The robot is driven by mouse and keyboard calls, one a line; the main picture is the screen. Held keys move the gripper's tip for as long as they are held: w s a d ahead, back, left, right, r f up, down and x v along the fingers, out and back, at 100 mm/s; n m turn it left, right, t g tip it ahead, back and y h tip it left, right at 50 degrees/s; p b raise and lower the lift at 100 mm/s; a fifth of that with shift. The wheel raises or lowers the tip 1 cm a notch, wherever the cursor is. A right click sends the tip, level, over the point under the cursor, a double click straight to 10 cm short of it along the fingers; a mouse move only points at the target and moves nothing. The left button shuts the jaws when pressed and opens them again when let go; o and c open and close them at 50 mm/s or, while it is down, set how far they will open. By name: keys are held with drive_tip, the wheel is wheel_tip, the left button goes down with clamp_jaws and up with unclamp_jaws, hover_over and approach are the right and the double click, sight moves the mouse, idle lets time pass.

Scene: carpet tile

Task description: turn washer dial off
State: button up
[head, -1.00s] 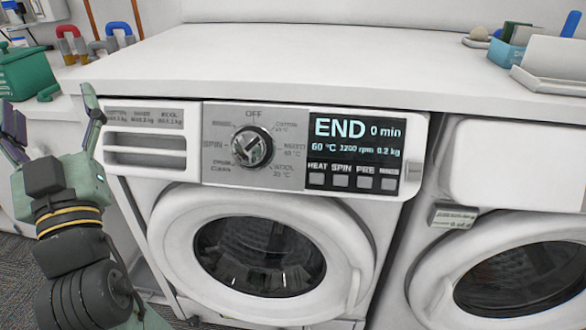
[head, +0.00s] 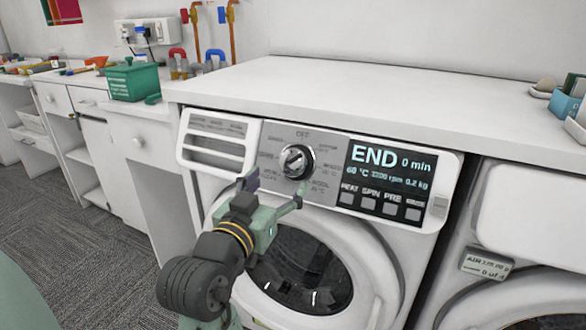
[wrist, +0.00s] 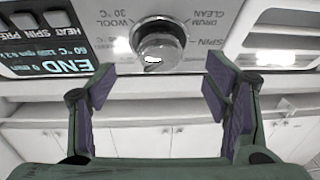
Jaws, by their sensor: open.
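The washer dial (head: 297,161) is a round silver knob on the grey control panel, with the word OFF printed above it. Which label its mark points to is too small to tell. My gripper (head: 274,188) is open and empty, just below and in front of the dial in the head view. In the wrist view, where the panel appears upside down, the dial (wrist: 160,45) sits between and beyond the two purple-padded fingertips (wrist: 160,80). The fingers are not seen touching it. The washer display (head: 387,176) reads END and 0 min.
The white countertop (head: 340,95) runs above the washer. A detergent drawer front (head: 215,141) lies left of the dial. A second machine (head: 520,210) stands at the right. A green box (head: 134,80) and taps are at the left. Carpet floor (head: 90,235) is open at the left.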

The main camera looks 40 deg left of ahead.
sight(290, 169)
drive_tip(key=p+x, duration=0.1)
drive_tip(key=x, duration=0.6)
drive_tip(key=shift+c, duration=0.5)
drive_tip(key=c, duration=1)
